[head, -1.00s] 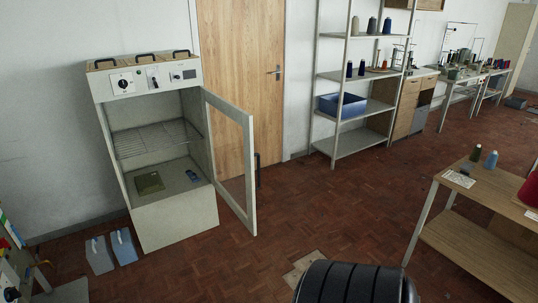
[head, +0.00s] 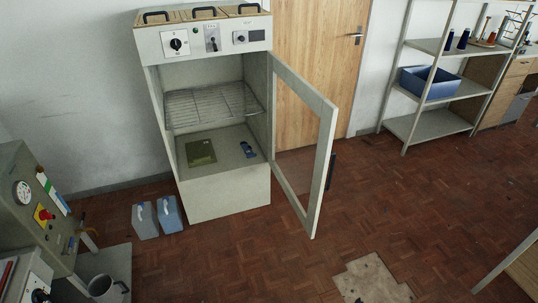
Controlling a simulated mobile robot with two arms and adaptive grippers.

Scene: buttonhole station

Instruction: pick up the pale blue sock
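I cannot make out a pale blue sock for certain. An open cabinet (head: 228,197) stands against the wall in the head view. On its floor lie a flat olive-green piece (head: 201,152) and a small dark blue item (head: 248,150), too small to identify. Neither of my grippers is in view.
The cabinet's glazed door (head: 316,190) swings out to the right over the floor. Two grey-blue jugs (head: 145,221) (head: 169,214) stand left of the cabinet. A control panel (head: 40,215) and a grey bucket (head: 104,290) are at lower left. A pale patch (head: 372,280) lies on otherwise open floor.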

